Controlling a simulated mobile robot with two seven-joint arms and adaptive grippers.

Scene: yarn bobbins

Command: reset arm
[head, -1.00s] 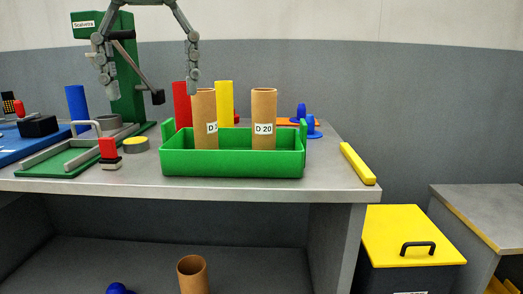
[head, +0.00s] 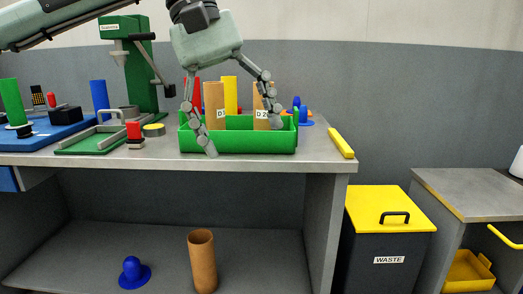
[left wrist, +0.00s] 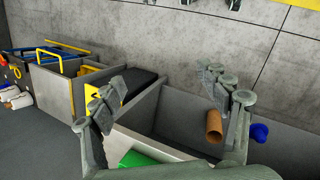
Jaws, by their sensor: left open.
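My left gripper (head: 243,138) is open and empty, fingers pointing down, one on each side of the two cardboard tubes in the picture. The fingers overlap the green tray (head: 250,146) on the table; I cannot tell whether they touch it. The left wrist view also shows the open gripper (left wrist: 165,85), with nothing between its fingers. In the tray stand a cardboard tube (head: 214,98) and another (head: 258,98) with a label partly hidden by a finger. A red bobbin (head: 194,92) and a yellow bobbin (head: 230,95) stand behind them. My right gripper is not in view.
A green press (head: 140,65) and a green fixture (head: 92,142) stand left of the tray. A yellow bar (head: 341,143) lies near the table's right edge. Below are a cardboard tube (head: 202,262) and a blue cap (head: 132,272). A waste bin (head: 388,250) stands right.

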